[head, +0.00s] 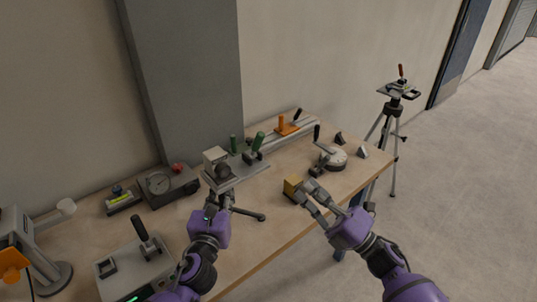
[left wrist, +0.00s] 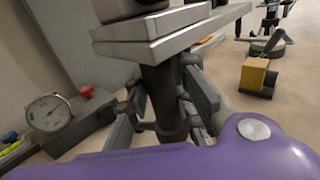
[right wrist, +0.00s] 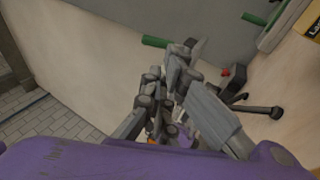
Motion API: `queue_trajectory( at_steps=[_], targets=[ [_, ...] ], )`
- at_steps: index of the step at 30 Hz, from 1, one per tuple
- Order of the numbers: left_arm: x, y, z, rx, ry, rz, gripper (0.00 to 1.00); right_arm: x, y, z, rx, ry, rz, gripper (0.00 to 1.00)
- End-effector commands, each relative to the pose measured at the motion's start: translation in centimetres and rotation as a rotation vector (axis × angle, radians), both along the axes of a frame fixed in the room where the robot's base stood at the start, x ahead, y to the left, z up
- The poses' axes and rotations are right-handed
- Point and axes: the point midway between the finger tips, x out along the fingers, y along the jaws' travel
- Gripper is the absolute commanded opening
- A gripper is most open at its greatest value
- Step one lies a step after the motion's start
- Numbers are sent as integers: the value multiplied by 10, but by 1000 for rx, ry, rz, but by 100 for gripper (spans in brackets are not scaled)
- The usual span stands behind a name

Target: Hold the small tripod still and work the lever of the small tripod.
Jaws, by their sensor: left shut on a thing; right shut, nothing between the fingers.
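The small tripod (head: 226,198) stands on the wooden table, with a flat grey plate (head: 238,178) on top and a block and dark round part on the plate. My left gripper (head: 218,208) is shut on its dark column below the plate; in the left wrist view the column (left wrist: 162,95) sits between the fingers. A dark rod with a rounded end (head: 259,216) reaches out low to the right; I cannot tell whether it is the lever or a leg. My right gripper (head: 305,188) is shut and empty to the right, apart from the tripod.
A yellow block (head: 292,185) is close to my right fingertips. Green-handled clamps (head: 256,143), an orange slide (head: 287,127) and a round crank device (head: 329,158) stand behind. A dial gauge box (head: 168,185) is at left. A tall tripod (head: 392,110) stands on the floor.

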Motion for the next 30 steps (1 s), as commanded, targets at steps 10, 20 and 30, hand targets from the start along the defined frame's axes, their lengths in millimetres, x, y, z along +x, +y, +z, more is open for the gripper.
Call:
queue_trajectory(
  at_steps=[10, 20, 30],
  targets=[
    [0, 0, -1, 0, 1, 0, 0, 5, 6, 4, 4, 1, 1, 0],
    [0, 0, -1, 0, 1, 0, 0, 42, 51, 31, 5, 1, 2, 0],
    [0, 0, -1, 0, 1, 0, 0, 75, 91, 54, 4, 3, 1, 0]
  ],
)
